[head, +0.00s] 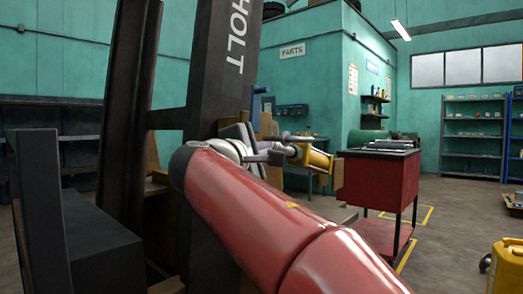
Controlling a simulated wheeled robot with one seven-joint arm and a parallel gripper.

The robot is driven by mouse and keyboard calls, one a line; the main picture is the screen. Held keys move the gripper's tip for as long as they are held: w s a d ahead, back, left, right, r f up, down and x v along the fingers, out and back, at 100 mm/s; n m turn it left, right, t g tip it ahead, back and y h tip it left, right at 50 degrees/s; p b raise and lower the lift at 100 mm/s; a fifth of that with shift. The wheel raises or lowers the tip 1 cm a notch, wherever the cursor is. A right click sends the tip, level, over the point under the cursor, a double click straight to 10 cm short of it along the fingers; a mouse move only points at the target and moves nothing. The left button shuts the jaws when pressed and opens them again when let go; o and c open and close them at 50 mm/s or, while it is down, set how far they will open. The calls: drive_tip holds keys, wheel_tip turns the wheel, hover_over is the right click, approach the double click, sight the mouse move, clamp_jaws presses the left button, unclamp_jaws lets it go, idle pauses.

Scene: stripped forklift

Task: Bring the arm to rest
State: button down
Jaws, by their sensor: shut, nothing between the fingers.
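My red arm (255,215) reaches from the bottom right up toward the middle of the head view, in front of the forklift mast. Past its upper end, pale grey wrist parts (228,150) bend to the right. My gripper (282,152) is small and partly overlapped there. It looks shut, with nothing seen held in it. A yellow cylinder (316,159) shows just right of it; I cannot tell whether the two touch.
The dark forklift mast (222,70) stands close behind the arm, with another upright (128,100) to its left. A red cart (375,182) stands at right. A yellow container (506,265) is at the lower right. Floor (450,215) between them is open.

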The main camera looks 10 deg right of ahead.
drive_tip(key=shift+s+a, duration=0.3)
drive_tip(key=shift+s, duration=0.05)
drive_tip(key=shift+d+f, duration=0.1)
drive_tip(key=s+d+f+m+g+y+p, duration=0.2)
drive_tip(key=s+d+f+m+g+y, duration=0.1)
drive_tip(key=s+f, duration=0.4)
drive_tip(key=s+d+f+m+g+y+p, duration=0.25)
drive_tip(key=s+f, duration=0.25)
drive_tip(key=f, duration=0.5)
drive_tip(key=s+a+f+m+g+y, duration=0.1)
drive_tip(key=s+a+f+m+y, duration=0.1)
drive_tip(key=s+f, duration=0.6)
drive_tip(key=s+a+f+m+g+y+p, duration=0.1)
drive_tip(key=s+a+f+m+g+y, duration=0.1)
drive_tip(key=s+f+m+y, duration=0.3)
wheel_tip(320, 180, down, 4)
drive_tip(key=s, duration=0.3)
drive_tip(key=shift+a+m+p, duration=0.3)
drive_tip(key=shift+a+m, duration=0.05)
drive_tip(key=shift+w, duration=0.1)
